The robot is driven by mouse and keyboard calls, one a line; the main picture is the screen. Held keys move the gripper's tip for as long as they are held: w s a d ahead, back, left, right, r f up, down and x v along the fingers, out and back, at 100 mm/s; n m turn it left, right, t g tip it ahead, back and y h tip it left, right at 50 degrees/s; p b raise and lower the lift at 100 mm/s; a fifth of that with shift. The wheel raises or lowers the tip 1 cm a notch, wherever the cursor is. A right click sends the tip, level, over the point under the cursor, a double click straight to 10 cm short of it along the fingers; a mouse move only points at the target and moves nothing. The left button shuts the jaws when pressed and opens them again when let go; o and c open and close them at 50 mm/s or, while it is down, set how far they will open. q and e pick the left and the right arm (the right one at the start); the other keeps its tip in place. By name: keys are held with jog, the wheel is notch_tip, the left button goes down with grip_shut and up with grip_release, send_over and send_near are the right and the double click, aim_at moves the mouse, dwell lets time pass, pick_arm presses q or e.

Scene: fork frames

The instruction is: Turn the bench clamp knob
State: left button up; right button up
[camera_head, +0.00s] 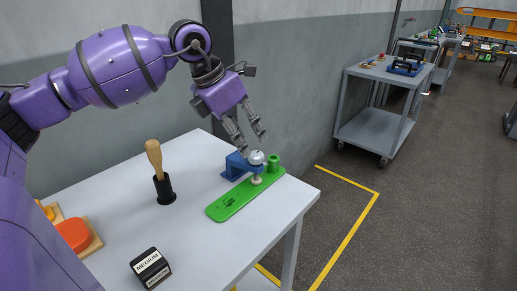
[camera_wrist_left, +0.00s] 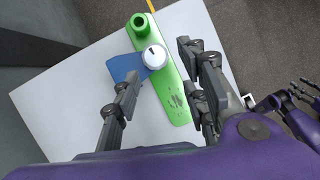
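The clamp knob (camera_head: 256,158) is a round white-grey cap with a dark mark, on top of a blue clamp (camera_head: 238,165) at the edge of a green board (camera_head: 232,200). The knob also shows in the left wrist view (camera_wrist_left: 155,57), beyond and between the fingers. My left gripper (camera_head: 249,142) is open and empty, pointing down just above the knob, apart from it as far as I can tell. Its two fingers also show in the left wrist view (camera_wrist_left: 157,75). In the right part of the left wrist view, dark fingers (camera_wrist_left: 298,88) of my other gripper show; their opening is unclear.
A green cylinder (camera_head: 273,163) stands on the board close beside the knob. A wooden-handled tool (camera_head: 154,158) stands in a black holder (camera_head: 164,188). A black block marked MEDIUM (camera_head: 151,267) lies near the front; an orange piece (camera_head: 73,234) lies at left. The white table (camera_head: 115,185) is otherwise largely clear.

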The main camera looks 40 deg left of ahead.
aim_at(252, 152)
pick_arm(q)
jog(key=shift+y, duration=0.4)
jog(key=shift+w+a+b+x, duration=0.1)
jog(key=shift+a+x, duration=0.05)
jog(key=shift+x, duration=0.9)
jog(key=shift+w+a+b+x, duration=0.1)
jog(key=shift+x, duration=1)
jog(key=shift+w+a+b+x, duration=0.1)
jog(key=shift+a+x, duration=0.05)
jog(key=shift+x, duration=0.9)
grip_shut()
jog(key=shift+w+a+r+m, duration=0.1)
jog(key=shift+m, duration=0.8)
jog(key=shift+c, duration=1.1)
grip_release()
jog(key=shift+o, duration=1.1)
jog(key=shift+a, duration=0.15)
